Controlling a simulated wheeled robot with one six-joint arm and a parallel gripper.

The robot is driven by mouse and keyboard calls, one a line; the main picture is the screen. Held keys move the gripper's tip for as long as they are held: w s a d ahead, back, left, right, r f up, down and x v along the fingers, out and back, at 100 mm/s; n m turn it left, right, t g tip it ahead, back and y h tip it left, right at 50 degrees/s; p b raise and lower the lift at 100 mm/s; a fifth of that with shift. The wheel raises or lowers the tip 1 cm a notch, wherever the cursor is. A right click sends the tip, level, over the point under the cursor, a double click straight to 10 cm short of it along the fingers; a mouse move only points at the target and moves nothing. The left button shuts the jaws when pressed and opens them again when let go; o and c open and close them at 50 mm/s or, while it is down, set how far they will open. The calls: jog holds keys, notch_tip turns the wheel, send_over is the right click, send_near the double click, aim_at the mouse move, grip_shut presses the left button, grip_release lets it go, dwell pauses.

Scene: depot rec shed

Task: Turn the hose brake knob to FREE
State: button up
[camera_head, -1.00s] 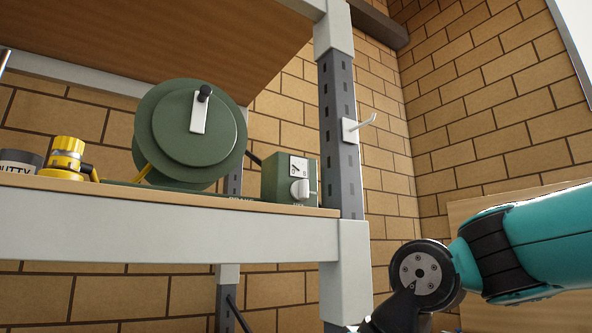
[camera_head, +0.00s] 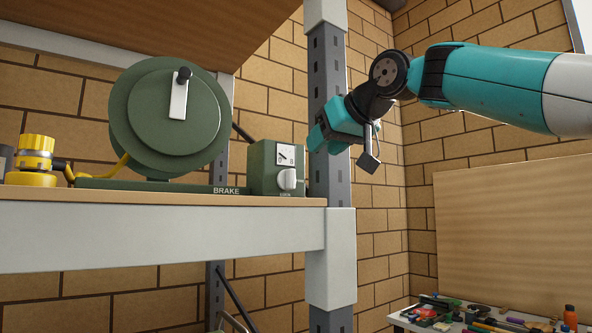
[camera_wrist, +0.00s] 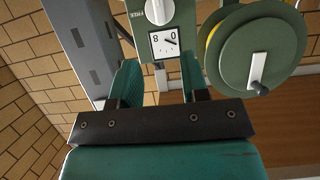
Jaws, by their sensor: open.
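The hose brake is a green box (camera_head: 262,168) on the shelf, with a white knob (camera_head: 287,179) low on its front and a small dial plate (camera_head: 286,154) above it. In the wrist view the picture is turned over: the knob (camera_wrist: 159,12) is at the top edge beside a FREE label (camera_wrist: 135,15), with the dial (camera_wrist: 164,42) below it. The knob's exact pointing is hard to tell. My gripper (camera_head: 325,141) is up and right of the box, in front of the shelf post. Its two fingers (camera_wrist: 160,82) are apart and empty, short of the knob.
A green hose reel (camera_head: 165,118) with a black-handled crank stands left of the box. A yellow fitting (camera_head: 35,155) is farther left. The grey shelf post (camera_head: 330,95) is close to my gripper. A cluttered bench (camera_head: 480,318) is low at right.

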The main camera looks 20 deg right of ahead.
aim_at(294, 172)
jog(key=p+x, duration=0.3)
jog(key=x, duration=0.8)
grip_shut()
